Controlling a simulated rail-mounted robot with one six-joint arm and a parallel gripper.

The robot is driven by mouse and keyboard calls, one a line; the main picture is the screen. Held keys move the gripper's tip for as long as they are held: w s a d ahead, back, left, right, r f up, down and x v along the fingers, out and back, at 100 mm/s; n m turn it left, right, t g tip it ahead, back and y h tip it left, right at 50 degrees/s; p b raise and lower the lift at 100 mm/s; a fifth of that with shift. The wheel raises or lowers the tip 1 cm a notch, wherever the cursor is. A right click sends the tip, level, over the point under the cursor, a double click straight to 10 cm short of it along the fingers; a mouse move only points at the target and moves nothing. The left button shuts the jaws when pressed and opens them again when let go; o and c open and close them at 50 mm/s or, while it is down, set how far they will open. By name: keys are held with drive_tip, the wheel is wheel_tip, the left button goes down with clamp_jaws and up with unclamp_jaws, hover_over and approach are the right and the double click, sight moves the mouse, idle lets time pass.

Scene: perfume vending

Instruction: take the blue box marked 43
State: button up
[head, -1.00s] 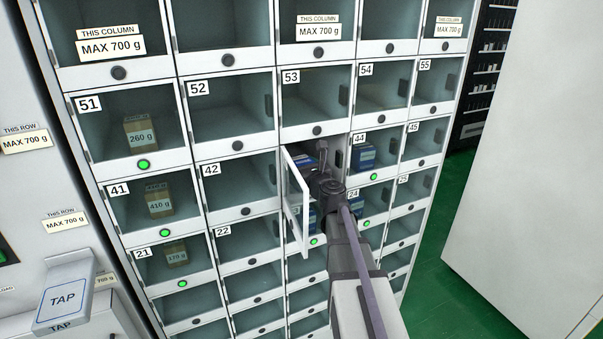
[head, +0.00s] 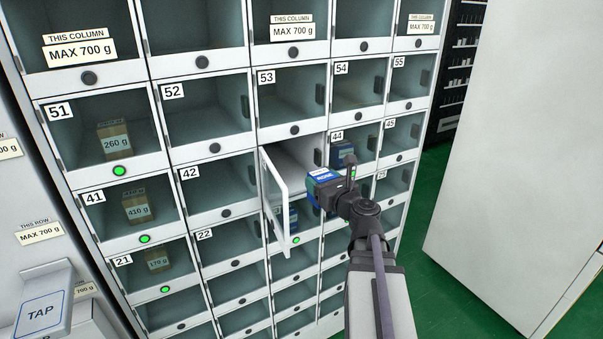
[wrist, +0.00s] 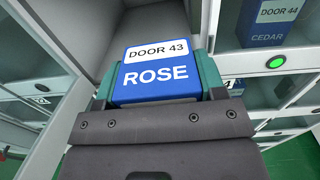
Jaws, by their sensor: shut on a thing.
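The blue box (head: 322,185) is in my gripper, just outside the open compartment. In the wrist view the blue box (wrist: 155,72) has a white label "DOOR 43" and the word "ROSE". My gripper (wrist: 155,90) is shut on it, with a greenish finger on each side. In the head view my gripper (head: 338,190) is in front of the locker wall, right of the open door. The open compartment (head: 298,155) between 42 and 44 looks empty where visible. Its door (head: 272,198) stands swung out to the left.
Another blue box sits in compartment 44 (head: 343,155); in the wrist view this box (wrist: 265,22) reads "DOOR 44" and "CEDAR", beside a green light. Brown boxes stand in 51 (head: 115,140), 41 (head: 137,207) and 21 (head: 158,260). Green floor is open at the right.

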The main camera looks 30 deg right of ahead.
drive_tip(key=s, duration=0.1)
drive_tip(key=s+d, duration=0.1)
drive_tip(key=s, duration=0.1)
drive_tip(key=shift+d, duration=0.1)
wheel_tip(320, 180, up, 23)
drive_tip(key=p, duration=2.3)
